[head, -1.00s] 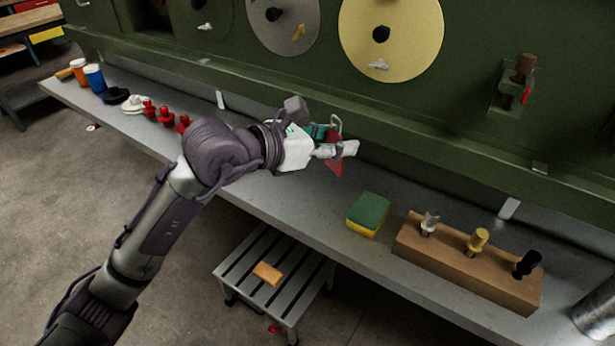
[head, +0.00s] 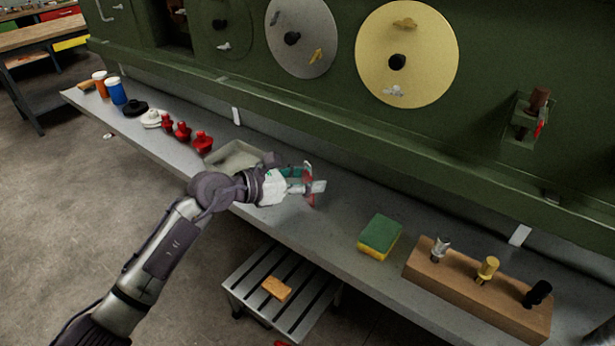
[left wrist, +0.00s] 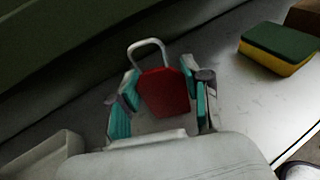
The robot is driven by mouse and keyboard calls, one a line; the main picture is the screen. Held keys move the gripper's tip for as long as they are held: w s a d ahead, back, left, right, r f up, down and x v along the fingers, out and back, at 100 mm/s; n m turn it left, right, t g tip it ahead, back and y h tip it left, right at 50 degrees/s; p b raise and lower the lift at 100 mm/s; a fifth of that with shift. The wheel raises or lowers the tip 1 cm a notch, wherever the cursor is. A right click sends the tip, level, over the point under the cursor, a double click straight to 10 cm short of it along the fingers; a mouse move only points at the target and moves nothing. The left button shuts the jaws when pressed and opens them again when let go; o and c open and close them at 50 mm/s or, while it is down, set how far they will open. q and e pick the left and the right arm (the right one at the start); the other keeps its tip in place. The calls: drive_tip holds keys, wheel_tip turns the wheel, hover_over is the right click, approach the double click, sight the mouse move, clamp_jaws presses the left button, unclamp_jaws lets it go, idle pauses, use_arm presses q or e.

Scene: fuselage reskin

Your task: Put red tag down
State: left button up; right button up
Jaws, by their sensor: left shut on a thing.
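The red tag (left wrist: 166,93) with a pale metal loop at its top is between the fingers of my left gripper (left wrist: 162,100) in the left wrist view. In the head view the red tag (head: 309,198) shows only in part at the fingertips of my left gripper (head: 310,187). The gripper is shut on it, over or close to the grey shelf (head: 335,225). I cannot tell whether the tag touches the shelf. My right gripper is not in view.
A green and yellow sponge (head: 379,237) and a wooden block (head: 470,290) with several pegs stand to the right. A grey tray (head: 236,158) lies just behind my left wrist. Red knobs (head: 202,142) stand farther left. The green panel (head: 330,110) rises behind the shelf.

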use_arm(q)
drive_tip(key=shift+f, duration=0.15)
drive_tip(key=o, duration=0.8)
drive_tip(key=shift+a+r, duration=0.15)
drive_tip(key=shift+r, duration=0.05)
drive_tip(key=b+v, duration=0.2)
drive_tip(key=v, duration=0.8)
drive_tip(key=shift+s+a, duration=0.2)
drive_tip(key=shift+a, duration=0.05)
drive_tip(key=shift+s+a+r, duration=0.3)
drive_tip(key=shift+a+r, duration=0.05)
drive_tip(key=shift+a, duration=0.05)
